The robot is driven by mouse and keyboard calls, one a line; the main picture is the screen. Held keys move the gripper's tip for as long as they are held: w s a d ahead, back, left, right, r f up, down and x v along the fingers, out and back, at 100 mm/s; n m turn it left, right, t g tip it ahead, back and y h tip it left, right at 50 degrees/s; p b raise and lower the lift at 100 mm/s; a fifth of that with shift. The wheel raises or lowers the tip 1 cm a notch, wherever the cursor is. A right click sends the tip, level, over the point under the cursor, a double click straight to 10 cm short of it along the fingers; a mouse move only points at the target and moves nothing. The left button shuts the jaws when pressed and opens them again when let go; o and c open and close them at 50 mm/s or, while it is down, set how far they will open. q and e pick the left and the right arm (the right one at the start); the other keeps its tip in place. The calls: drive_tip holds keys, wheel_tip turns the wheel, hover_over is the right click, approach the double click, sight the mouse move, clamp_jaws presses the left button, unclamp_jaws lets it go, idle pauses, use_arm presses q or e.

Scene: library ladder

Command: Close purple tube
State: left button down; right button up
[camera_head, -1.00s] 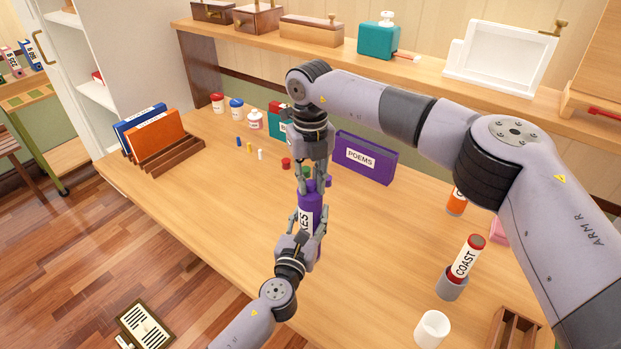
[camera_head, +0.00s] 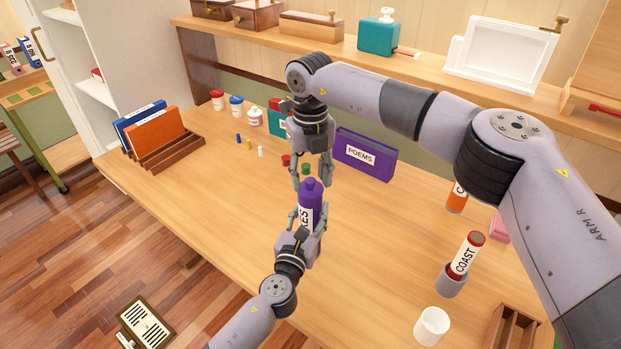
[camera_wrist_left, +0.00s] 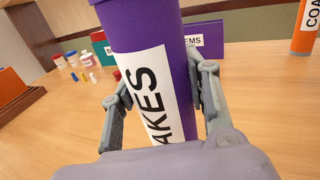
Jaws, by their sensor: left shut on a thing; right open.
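The purple tube (camera_head: 311,201) stands upright over the middle of the table, with a white label on its side. A purple cap with a small knob (camera_head: 311,185) sits on its top. My left gripper (camera_head: 306,220) is shut on the tube's body, and the tube also fills the middle of the left wrist view (camera_wrist_left: 150,60). I cannot tell whether the tube's bottom touches the table. My right gripper (camera_head: 309,172) is open and empty just above the cap, pointing down.
A purple POEMS box (camera_head: 365,157) stands behind and right of the tube. A red cap (camera_head: 286,160) lies close to my right gripper. The table's left middle is clear.

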wheel_tip(320, 180, up, 11)
idle(0.3)
drive_tip(key=shift+f, duration=0.1)
use_arm(q)
drive_tip(key=c, duration=0.8)
unclamp_jaws()
drive_tip(key=v, duration=1.2)
